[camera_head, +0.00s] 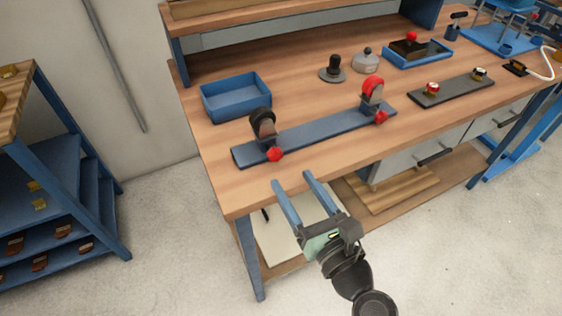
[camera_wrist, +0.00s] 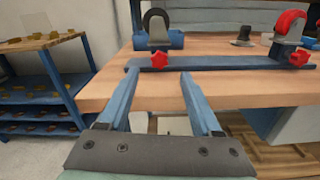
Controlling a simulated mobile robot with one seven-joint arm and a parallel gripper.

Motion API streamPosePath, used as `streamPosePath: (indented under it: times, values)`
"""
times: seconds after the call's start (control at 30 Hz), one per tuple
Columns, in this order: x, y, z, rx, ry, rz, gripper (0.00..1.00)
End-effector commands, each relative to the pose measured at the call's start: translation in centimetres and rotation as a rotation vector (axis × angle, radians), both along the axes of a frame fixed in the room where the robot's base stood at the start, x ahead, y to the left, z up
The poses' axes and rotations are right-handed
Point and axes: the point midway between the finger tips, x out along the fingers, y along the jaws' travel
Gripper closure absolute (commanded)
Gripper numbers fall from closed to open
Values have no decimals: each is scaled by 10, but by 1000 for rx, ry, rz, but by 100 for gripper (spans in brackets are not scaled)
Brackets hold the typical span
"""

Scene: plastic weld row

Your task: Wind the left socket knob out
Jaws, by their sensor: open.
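The left socket (camera_head: 263,125) is a grey upright holder with a black ring, on a long dark bar (camera_head: 325,133) at the workbench front. Its red star-shaped knob (camera_head: 275,154) faces the front edge; it also shows in the wrist view (camera_wrist: 159,59). The right socket (camera_head: 373,92) holds a red ring and has a similar red knob (camera_head: 381,117). My gripper (camera_head: 292,179) is open and empty, in front of the bench edge and apart from the left knob. In the wrist view the knob appears beyond and between the fingertips (camera_wrist: 158,76).
A blue tray (camera_head: 237,97) stands behind the left socket. A second bar with knobs (camera_head: 452,90) lies to the right. A blue shelf rack (camera_head: 60,180) stands at the far left. The bench strip before the bar is clear.

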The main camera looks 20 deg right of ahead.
Motion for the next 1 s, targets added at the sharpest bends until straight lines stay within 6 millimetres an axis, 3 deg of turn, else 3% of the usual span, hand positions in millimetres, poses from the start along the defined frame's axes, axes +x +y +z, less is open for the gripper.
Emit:
streamPosePath:
  times: [0.1, 0.3, 0.77, 1.0]
  values:
    - [25, 2, 0, -1, -2, 3, 34]
    - [52, 2, 0, -1, -2, 1, 34]
    - [63, 2, 0, -3, 1, 0, 34]
    - [63, 2, 0, -3, 0, 0, 78]
